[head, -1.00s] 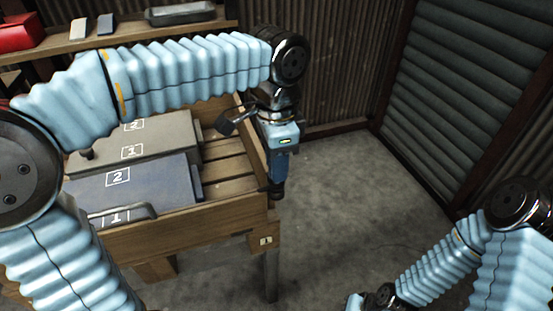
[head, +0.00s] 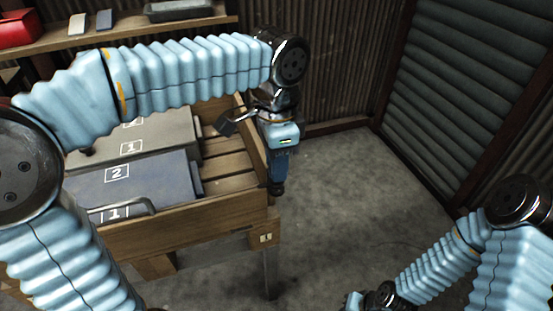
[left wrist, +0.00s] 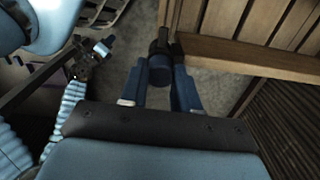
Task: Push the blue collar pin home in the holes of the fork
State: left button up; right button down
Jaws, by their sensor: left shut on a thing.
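My left gripper (head: 278,182) points down at the right front corner of the wooden bench. In the left wrist view its two blue fingers (left wrist: 160,88) are closed around the blue collar pin (left wrist: 160,70), whose round dark-blue end shows between them. Dark parts show just beyond the pin, close to the bench edge; I cannot tell which belong to the fork or how deep the pin sits. In the head view the pin and fork are not clear behind the gripper. Part of my right arm shows at lower right, but its fingertips cannot be made out.
The wooden bench (head: 190,222) holds a blue-grey case (head: 150,185) and a grey case (head: 165,140) with numbered labels. A shelf (head: 130,34) with a red box (head: 15,30) stands behind. The concrete floor (head: 350,190) to the right is clear.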

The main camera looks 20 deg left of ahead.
dwell(0.3)
pick_arm(q)
jog(key=o, duration=1.1)
jog(key=shift+c, duration=0.2)
notch_tip(320, 180, up, 14)
jog(key=p, duration=0.2)
jog(key=shift+f, duration=0.15)
